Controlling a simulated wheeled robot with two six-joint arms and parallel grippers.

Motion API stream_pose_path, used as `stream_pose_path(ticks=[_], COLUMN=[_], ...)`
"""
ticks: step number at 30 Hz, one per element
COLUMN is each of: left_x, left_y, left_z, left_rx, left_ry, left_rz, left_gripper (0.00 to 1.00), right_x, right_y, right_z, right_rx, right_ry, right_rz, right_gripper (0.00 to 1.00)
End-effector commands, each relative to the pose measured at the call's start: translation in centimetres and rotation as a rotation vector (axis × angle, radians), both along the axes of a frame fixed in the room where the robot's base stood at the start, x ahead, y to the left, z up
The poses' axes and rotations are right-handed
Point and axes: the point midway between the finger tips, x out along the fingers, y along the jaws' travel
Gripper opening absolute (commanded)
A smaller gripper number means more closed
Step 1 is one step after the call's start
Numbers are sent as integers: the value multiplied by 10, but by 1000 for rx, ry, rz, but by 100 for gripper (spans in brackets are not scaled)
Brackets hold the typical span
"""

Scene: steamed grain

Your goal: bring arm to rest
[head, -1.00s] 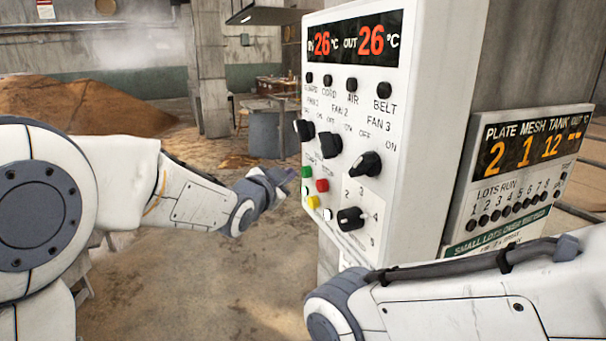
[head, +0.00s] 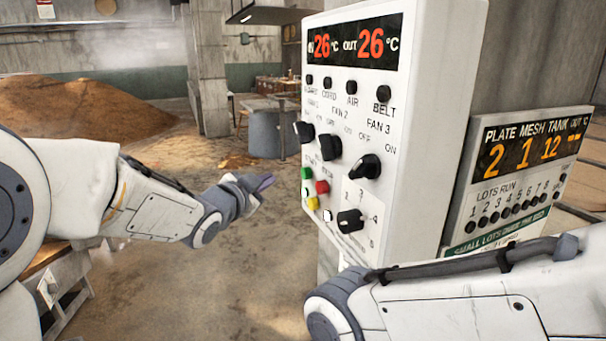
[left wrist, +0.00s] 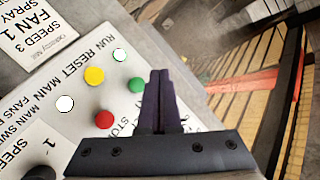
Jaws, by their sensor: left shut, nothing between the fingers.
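My left gripper (head: 262,184) is in the head view, in front of and to the left of the white control panel (head: 425,120), apart from it. Its dark fingers (left wrist: 158,100) are closed together and empty in the left wrist view. Beyond them the panel's green button (left wrist: 136,85), red button (left wrist: 104,119) and yellow button (left wrist: 94,76) show. In the head view the green button (head: 306,173), red button (head: 322,187) and yellow button (head: 313,203) sit low on the panel's left side. My right arm crosses the lower right; its gripper is out of view.
The panel has several black knobs, such as the lowest one (head: 350,220), and a display reading 26 and 26. A second display board (head: 510,170) stands at the right. A brown grain heap (head: 75,115) lies at the back left. Open floor (head: 230,290) lies below my left gripper.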

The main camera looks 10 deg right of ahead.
Motion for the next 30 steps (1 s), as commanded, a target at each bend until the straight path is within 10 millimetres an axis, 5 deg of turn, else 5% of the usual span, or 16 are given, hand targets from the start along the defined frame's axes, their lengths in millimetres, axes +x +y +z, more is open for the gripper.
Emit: stream_pose_path(ticks=[14,19,23,30], left_x=[0,-20,-72,-228], left_y=[-1,-7,-13,-3], left_z=[0,-23,-73,-167], left_rx=[0,0,10,92], left_ry=[2,121,384,956], left_rz=[0,29,93,224], left_gripper=[0,0,0,0], right_x=[0,0,0,0], right_y=[0,0,0,0], right_z=[0,-4,-10,-19], right_rx=[0,0,0,0], right_ry=[0,0,0,0], right_rz=[1,1,1,1], right_gripper=[57,57,57,57])
